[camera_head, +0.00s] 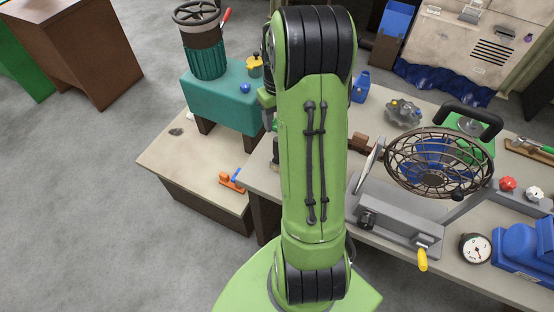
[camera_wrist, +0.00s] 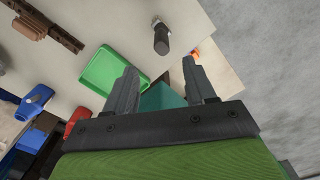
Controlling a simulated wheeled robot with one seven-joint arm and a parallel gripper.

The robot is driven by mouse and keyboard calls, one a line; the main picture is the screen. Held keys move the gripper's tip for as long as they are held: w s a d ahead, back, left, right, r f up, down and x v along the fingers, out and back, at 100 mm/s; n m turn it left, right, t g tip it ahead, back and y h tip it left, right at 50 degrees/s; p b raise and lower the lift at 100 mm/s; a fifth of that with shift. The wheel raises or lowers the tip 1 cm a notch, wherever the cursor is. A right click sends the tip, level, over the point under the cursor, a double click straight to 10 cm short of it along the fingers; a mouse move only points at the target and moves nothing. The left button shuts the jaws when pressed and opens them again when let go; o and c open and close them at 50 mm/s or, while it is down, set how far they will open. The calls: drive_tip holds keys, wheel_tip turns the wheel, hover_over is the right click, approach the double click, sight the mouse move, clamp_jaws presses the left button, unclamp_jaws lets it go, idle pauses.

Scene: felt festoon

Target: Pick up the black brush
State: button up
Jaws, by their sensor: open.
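My gripper (camera_wrist: 159,76) is open in the wrist view, its two grey fingers apart with nothing held between them. A dark, rounded, upright thing (camera_wrist: 161,40) stands near the table edge beyond the fingertips. It may be the black brush, but its shape is too unclear to be sure. A dark thing (camera_head: 276,150) also shows at the table edge in the head view, partly hidden by my arm. My arm also hides most of my gripper there.
A green tray (camera_wrist: 101,70) lies beside the fingers in the wrist view. In the head view, a teal stand (camera_head: 222,98) bears a ribbed bin, and an orange tool (camera_head: 231,181) lies on the low table. A caged fan (camera_head: 439,162) stands at right. Open floor lies left.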

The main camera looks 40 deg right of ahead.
sight(277, 155)
wheel_tip(277, 155, down, 13)
drive_tip(key=shift+w+r, duration=0.1)
drive_tip(key=shift+r, duration=0.1)
drive_tip(key=shift+a, duration=0.1)
clamp_jaws()
